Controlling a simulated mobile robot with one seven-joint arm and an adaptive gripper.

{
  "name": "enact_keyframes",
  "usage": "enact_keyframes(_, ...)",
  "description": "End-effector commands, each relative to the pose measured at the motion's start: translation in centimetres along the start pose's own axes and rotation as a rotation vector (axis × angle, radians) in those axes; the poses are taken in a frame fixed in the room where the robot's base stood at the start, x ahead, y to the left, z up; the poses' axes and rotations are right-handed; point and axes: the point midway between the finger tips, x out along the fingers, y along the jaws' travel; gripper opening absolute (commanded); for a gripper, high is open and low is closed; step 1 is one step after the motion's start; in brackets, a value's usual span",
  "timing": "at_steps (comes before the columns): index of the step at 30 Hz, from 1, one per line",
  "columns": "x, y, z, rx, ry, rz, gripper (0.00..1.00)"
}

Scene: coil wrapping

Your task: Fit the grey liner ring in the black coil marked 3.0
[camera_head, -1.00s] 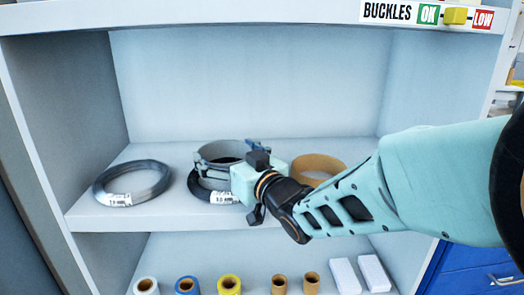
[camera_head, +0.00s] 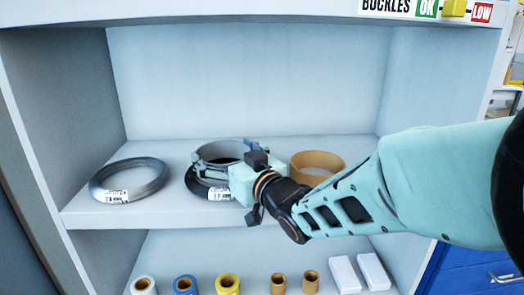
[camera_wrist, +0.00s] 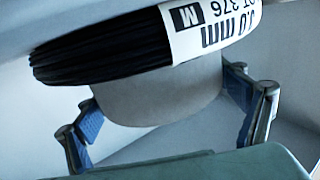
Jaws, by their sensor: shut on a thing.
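The grey liner ring (camera_head: 213,151) stands upright over the black coil (camera_head: 196,184) with the white label, on the upper shelf. My gripper (camera_head: 222,160) is shut on the ring. In the wrist view, the blue-padded fingers (camera_wrist: 165,105) are at both sides of the grey ring (camera_wrist: 160,95). The label on the black coil (camera_wrist: 105,50) reads 3.0 mm, upside down there. The coil's near side hides the ring's lower part, so I cannot tell how deep it sits in the coil.
A dark grey coil (camera_head: 150,178) with a label lies at the left on the same shelf. A tan ring (camera_head: 318,160) stands at the right, behind my arm. Small spools (camera_head: 184,285) and white boxes (camera_head: 343,273) are on the lower shelf.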

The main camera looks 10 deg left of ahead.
Motion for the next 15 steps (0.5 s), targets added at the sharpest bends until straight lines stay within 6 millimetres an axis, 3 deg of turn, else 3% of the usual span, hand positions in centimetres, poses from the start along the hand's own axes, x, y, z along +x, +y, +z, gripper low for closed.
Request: enact_keyframes(15,0.0,0.0,1.4,0.0,0.001,0.0,0.65)
